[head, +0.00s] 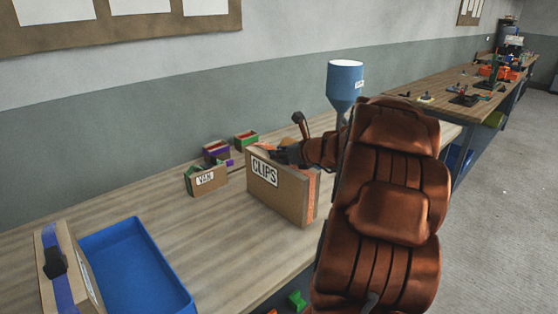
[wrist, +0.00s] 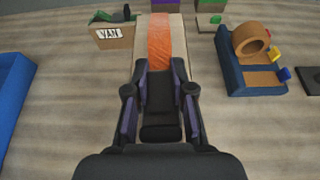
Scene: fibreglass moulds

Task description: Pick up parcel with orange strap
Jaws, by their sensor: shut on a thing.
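The parcel with the orange strap (head: 276,193) is a tan box with a "CLIPS" label, standing upright on the wooden bench in the head view. Its orange strap shows on the top and the right end. In the wrist view the strap (wrist: 159,42) runs along the parcel's top and passes between my fingers. My gripper (wrist: 161,88) is shut on the parcel from above, one finger on each side. In the head view my gripper (head: 281,153) is at the parcel's top edge, partly hidden by my arm. I cannot tell whether the parcel's base touches the bench.
A "VAN" box (head: 206,180) stands left of the parcel, with purple (head: 216,152) and green (head: 246,140) boxes behind. A blue tray (head: 137,268) and a blue-strapped parcel (head: 66,275) are at front left. A blue hopper (head: 345,82) stands behind my arm. Bench between tray and parcel is clear.

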